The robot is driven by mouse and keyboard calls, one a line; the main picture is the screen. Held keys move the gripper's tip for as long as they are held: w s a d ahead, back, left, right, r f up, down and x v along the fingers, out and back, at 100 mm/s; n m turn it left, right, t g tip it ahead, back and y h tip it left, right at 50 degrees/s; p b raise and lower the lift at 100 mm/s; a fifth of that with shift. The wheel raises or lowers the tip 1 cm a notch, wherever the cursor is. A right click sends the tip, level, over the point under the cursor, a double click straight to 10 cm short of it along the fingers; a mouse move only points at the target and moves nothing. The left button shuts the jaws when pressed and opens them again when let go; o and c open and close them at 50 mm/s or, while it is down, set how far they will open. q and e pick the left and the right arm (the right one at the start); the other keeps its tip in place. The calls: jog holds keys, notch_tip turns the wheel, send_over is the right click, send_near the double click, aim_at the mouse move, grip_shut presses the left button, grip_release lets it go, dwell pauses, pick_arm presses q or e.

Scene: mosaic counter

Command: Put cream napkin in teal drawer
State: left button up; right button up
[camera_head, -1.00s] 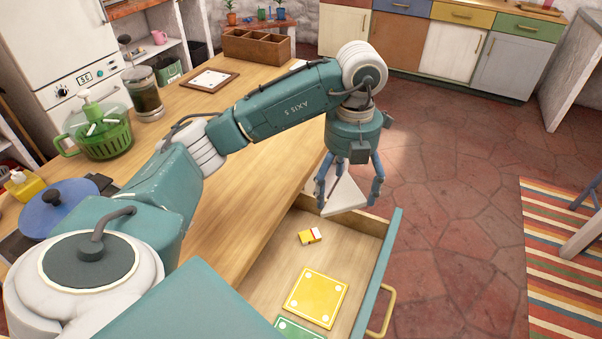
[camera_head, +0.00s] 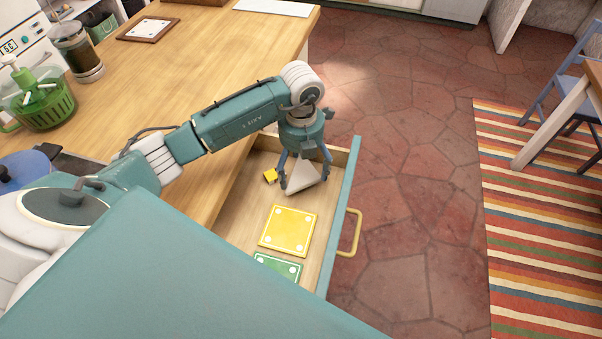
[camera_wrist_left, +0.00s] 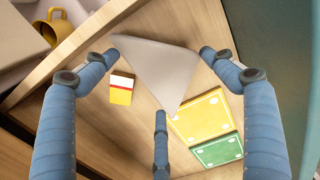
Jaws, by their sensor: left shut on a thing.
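The cream napkin (camera_head: 301,173), a pale folded triangle, is held by my left gripper (camera_head: 304,181) inside or just over the open teal drawer (camera_head: 341,215), near its far end. In the left wrist view the napkin (camera_wrist_left: 155,66) spans between the fingers, which are shut on it. I cannot tell whether it touches the drawer floor. The drawer is pulled out, with a teal front and a yellow handle (camera_head: 352,232). My right gripper is not in view.
In the drawer lie a small yellow, red and white box (camera_wrist_left: 121,90) beside the napkin, a yellow square (camera_head: 287,230) and a green square (camera_head: 278,266). The wooden counter (camera_head: 190,95) borders the drawer on the left. Open tiled floor lies on the right.

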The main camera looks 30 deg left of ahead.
aim_at(301, 173)
pick_arm(q)
notch_tip(301, 173, down, 3)
jog(key=shift+r, duration=0.2)
jog(key=shift+o, duration=0.2)
jog(key=shift+f, duration=0.2)
jog(key=o, duration=0.8)
jog(key=shift+o, duration=0.2)
